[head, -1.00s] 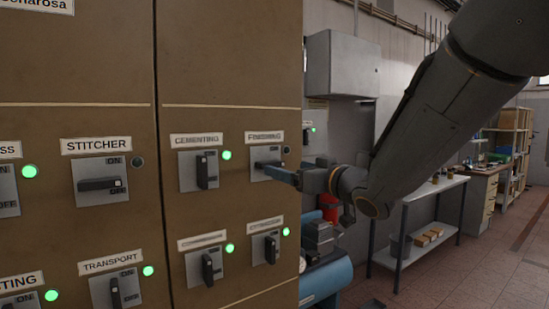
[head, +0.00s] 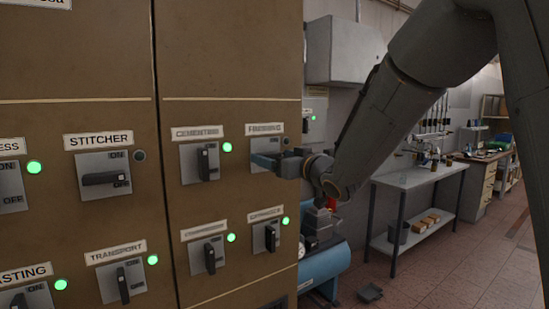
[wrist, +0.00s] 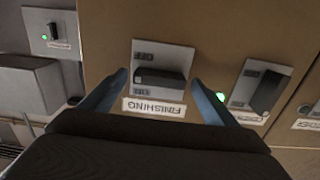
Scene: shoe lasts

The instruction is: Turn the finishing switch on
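The finishing switch has a grey plate (wrist: 178,55) and a dark handle (wrist: 160,80), seen upside down in the wrist view above its label (wrist: 153,106). The handle lies crosswise. In the head view its label (head: 265,129) shows, but my gripper hides most of the switch. The small lamp (head: 287,141) beside it is dark. My gripper (wrist: 159,77) is open, with one blue finger on each side of the handle and visible gaps between. It also shows in front of the switch in the head view (head: 264,161).
The cementing switch (head: 207,163) is close at the left, upright with its green lamp lit. Several more switches are below and left; the stitcher handle (head: 104,179) is crosswise with a dark lamp. A blue compressor tank (head: 326,271) and a table (head: 420,179) stand at the right.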

